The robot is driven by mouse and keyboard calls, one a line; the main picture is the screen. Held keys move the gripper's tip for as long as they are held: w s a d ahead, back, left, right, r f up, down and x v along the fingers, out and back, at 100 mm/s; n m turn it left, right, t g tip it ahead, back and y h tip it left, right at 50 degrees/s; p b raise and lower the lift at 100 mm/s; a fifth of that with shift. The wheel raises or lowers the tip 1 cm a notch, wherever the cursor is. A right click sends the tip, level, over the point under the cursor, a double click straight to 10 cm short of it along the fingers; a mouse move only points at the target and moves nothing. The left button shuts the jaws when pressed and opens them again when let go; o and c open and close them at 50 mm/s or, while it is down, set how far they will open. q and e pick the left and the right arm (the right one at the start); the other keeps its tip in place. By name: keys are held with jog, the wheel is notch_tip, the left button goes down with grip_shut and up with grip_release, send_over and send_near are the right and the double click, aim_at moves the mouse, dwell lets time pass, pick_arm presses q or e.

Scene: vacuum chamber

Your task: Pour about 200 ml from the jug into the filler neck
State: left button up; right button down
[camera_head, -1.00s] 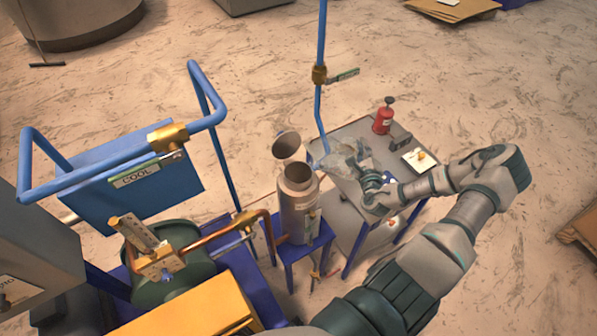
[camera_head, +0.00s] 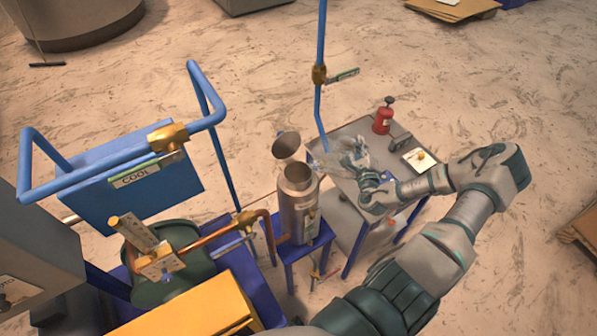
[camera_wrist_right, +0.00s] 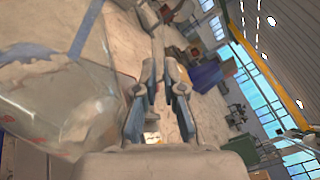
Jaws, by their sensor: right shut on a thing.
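The clear jug (camera_head: 345,156) is off to the right of the filler neck and above the small table, apart from the neck. It looks tilted, though its outline is faint against the grey table. My right gripper (camera_head: 370,178) is shut on the jug from its right side. In the right wrist view the jug (camera_wrist_right: 55,95) fills the left side, with pale contents visible through its wall, beside my gripper's fingers (camera_wrist_right: 160,100). The filler neck (camera_head: 297,180) is the open top of an upright metal cylinder, with its round cap (camera_head: 288,146) swung open behind it. My left gripper is out of view.
The small grey table (camera_head: 350,127) holds a red can (camera_head: 383,120) and a white card. A blue vertical pipe (camera_head: 321,50) with a valve rises behind the neck. Blue rails (camera_head: 110,150) and copper pipework (camera_head: 215,232) stand to the left.

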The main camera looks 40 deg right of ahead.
aim_at(354, 141)
jog(key=shift+r, duration=0.1)
jog(key=shift+w+a+r, duration=0.1)
jog(key=shift+a+r, duration=0.05)
jog(key=shift+a, duration=0.15)
jog(key=shift+a+r, duration=0.15)
jog(key=shift+a, duration=0.4)
jog(key=shift+r, duration=0.1)
jog(key=shift+w+d+n, duration=0.1)
jog(key=shift+d+n, duration=0.2)
jog(key=shift+d, duration=0.1)
jog(key=shift+r, duration=0.15)
jog(key=shift+w+a+r, duration=0.1)
jog(key=shift+a+r, duration=0.05)
jog(key=shift+a, duration=0.05)
jog(key=shift+a+r+n, duration=0.2)
jog(key=shift+a+n, duration=0.1)
jog(key=shift+a, duration=0.1)
jog(key=shift+a+r, duration=0.1)
jog(key=shift+w, duration=0.1)
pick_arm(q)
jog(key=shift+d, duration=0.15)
pick_arm(e)
jog(key=shift+d, duration=0.35)
